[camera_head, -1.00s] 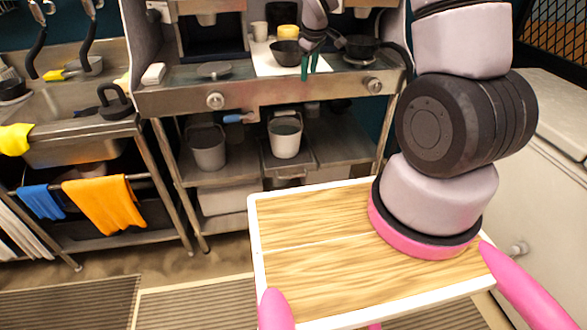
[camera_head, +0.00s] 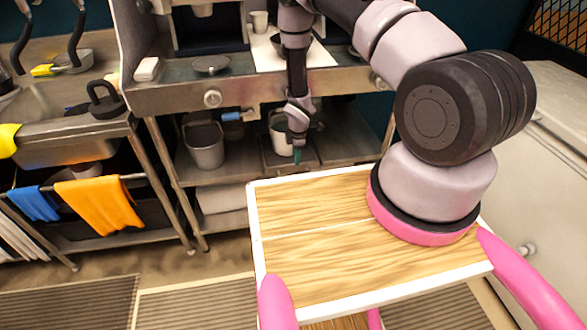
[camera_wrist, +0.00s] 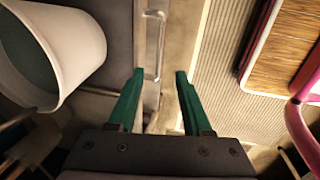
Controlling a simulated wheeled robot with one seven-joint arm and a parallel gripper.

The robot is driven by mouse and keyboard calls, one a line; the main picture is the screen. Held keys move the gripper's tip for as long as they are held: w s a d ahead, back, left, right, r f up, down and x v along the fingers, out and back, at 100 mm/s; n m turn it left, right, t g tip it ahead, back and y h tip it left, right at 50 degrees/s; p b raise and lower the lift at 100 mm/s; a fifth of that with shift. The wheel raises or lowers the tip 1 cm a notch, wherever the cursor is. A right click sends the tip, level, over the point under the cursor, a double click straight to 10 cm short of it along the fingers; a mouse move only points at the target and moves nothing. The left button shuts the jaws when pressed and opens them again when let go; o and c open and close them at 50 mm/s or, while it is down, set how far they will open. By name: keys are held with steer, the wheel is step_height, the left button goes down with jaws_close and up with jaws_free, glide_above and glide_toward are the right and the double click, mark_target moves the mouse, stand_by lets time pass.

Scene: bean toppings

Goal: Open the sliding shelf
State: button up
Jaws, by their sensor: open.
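The sliding shelf (camera_head: 271,160) is the grey tray low under the metal counter, with a pale bucket (camera_head: 281,136) standing on it. In the wrist view its dark surface (camera_wrist: 104,28) lies beside the bucket (camera_wrist: 75,55), and a metal bar handle (camera_wrist: 155,45) runs along its front. My gripper (camera_head: 297,158) is in front of the shelf, pointing down, and partly hides the bucket. In the wrist view my gripper (camera_wrist: 159,73) is open, its green fingers apart and empty. The handle appears between and just beyond the fingertips; I cannot tell its exact depth.
Another bucket (camera_head: 204,145) stands left on the lower shelf. A blue-handled item (camera_head: 236,115) sits behind it. My wooden-topped base is close in front of the counter. A sink with orange cloth (camera_head: 98,205) is left, a white chest (camera_head: 560,150) right.

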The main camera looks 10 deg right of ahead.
glide_toward(295, 171)
steer(key=f, duration=0.2)
steer(key=s+f, duration=0.1)
steer(key=f, duration=0.1)
steer(key=s+a+f, duration=0.1)
steer(key=f, duration=0.1)
steer(key=shift+s, duration=0.1)
jaws_close()
stand_by(1.3)
